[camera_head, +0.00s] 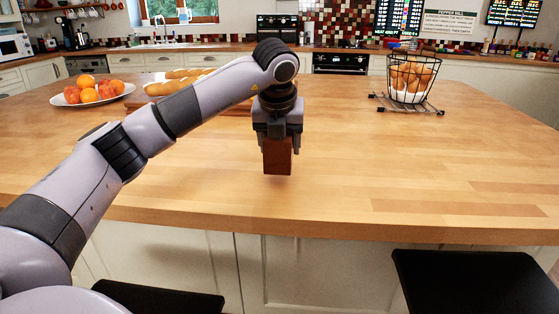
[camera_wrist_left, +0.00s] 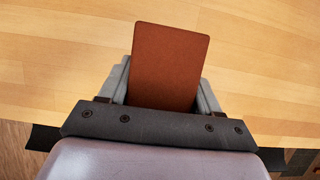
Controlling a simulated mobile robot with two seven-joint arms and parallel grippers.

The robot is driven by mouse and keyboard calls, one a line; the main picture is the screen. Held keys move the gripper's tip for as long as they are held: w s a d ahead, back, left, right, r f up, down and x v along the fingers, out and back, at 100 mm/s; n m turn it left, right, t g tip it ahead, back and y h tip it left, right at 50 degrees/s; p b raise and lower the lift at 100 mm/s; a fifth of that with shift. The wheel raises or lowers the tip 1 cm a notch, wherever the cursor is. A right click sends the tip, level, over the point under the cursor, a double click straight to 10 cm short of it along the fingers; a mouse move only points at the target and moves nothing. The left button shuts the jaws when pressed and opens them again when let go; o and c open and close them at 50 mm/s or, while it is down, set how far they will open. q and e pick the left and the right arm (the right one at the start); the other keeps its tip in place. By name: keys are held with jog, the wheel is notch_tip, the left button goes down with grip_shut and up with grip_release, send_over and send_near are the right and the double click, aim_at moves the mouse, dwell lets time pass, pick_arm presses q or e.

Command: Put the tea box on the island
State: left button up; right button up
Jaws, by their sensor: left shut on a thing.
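The tea box (camera_head: 277,157) is a small reddish-brown block. My left gripper (camera_head: 277,140) is shut on it from above and holds it upright over the front middle part of the wooden island (camera_head: 400,185). In the left wrist view the box (camera_wrist_left: 168,65) shows between the two fingers (camera_wrist_left: 162,90), with the wooden top behind it. I cannot tell whether the box's underside touches the island top or hangs just above it. My right gripper does not show.
A plate of oranges (camera_head: 93,94) and a board with bread loaves (camera_head: 180,80) stand at the left back of the island. A wire egg basket (camera_head: 410,82) stands at the right back. The top around the box is clear. Black stools (camera_head: 465,283) stand in front.

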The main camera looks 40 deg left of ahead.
pick_arm(q)
notch_tip(320, 180, down, 4)
jog(key=shift+f, duration=0.1)
jog(key=shift+f, duration=0.15)
jog(key=o, duration=1.1)
jog(key=shift+o, duration=0.2)
